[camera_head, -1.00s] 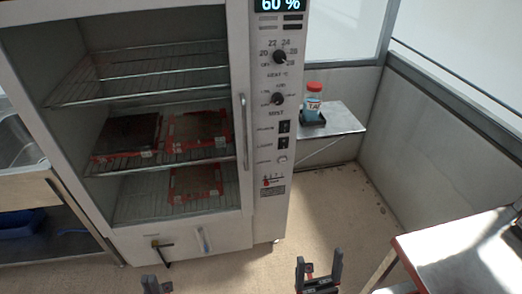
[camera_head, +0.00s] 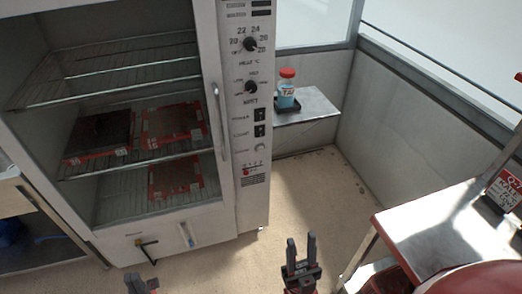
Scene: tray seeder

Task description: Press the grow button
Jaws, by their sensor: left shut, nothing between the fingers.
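The tall cabinet's control panel (camera_head: 250,110) faces me at centre, with its small labels too blurred to read fully. A small round pale button (camera_head: 260,147) sits below two black switches (camera_head: 260,122); I cannot tell whether its label says grow. A red-marked slider (camera_head: 247,171) is under it. My right gripper (camera_head: 301,256) is open and empty, pointing up, low and right of the panel. Neither touches the cabinet.
The cabinet's wire shelves (camera_head: 120,82) hold trays behind a door with a vertical handle (camera_head: 217,120). A jar with red lid (camera_head: 287,88) stands on a side shelf (camera_head: 318,104). A metal table (camera_head: 420,225) is at right. The floor (camera_head: 310,190) between is clear.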

